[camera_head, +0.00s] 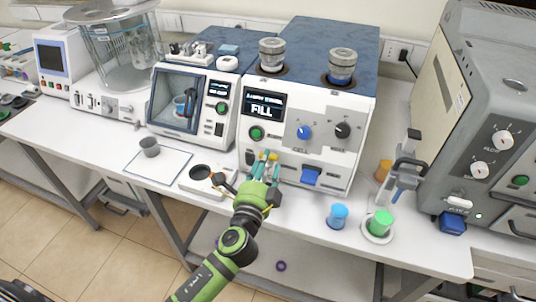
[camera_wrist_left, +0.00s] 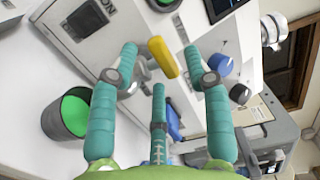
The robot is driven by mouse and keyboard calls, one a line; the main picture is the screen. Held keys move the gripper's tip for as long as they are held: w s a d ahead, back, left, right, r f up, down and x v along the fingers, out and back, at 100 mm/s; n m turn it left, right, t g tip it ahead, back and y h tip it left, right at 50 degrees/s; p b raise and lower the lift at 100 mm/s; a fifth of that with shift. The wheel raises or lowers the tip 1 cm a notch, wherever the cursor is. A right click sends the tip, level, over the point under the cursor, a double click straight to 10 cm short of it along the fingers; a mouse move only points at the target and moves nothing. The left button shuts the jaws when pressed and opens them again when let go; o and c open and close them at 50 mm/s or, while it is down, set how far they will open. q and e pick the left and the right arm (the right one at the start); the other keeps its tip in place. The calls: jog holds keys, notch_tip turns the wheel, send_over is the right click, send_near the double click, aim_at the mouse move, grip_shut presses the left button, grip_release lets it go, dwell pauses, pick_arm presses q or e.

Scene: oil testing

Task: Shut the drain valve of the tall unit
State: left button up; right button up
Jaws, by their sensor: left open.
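The tall unit (camera_head: 272,112) stands mid-table, a white box with a blue top, a FILL display and several knobs. A yellow bar-shaped handle (camera_wrist_left: 163,57), which looks like its drain valve lever, shows in the left wrist view between my fingertips. In the head view the yellow part (camera_head: 272,156) is small at the lower left of the unit's front, partly hidden by my fingers. My left gripper (camera_head: 264,163) is open around the yellow handle; I cannot tell whether any finger touches it. My right gripper is not in view.
A blue lever-like part (camera_head: 311,176) juts from the unit's lower front. A white holder (camera_head: 200,181) lies left of my gripper. A blue cup (camera_head: 338,215) and green cup (camera_head: 381,222) stand at the front right.

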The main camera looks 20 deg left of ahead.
aim_at(269, 159)
pick_arm(q)
jog(key=shift+w, duration=1.6)
jog(key=shift+c, duration=0.4)
grip_shut()
jog(key=shift+m+h+p, duration=0.5)
jog(key=shift+m+h, duration=0.1)
jog(key=shift+h, duration=0.4)
jog(key=shift+o, duration=0.4)
grip_release()
jog(key=shift+s, duration=0.1)
jog(key=s, duration=1.2)
jog(key=shift+a, duration=0.3)
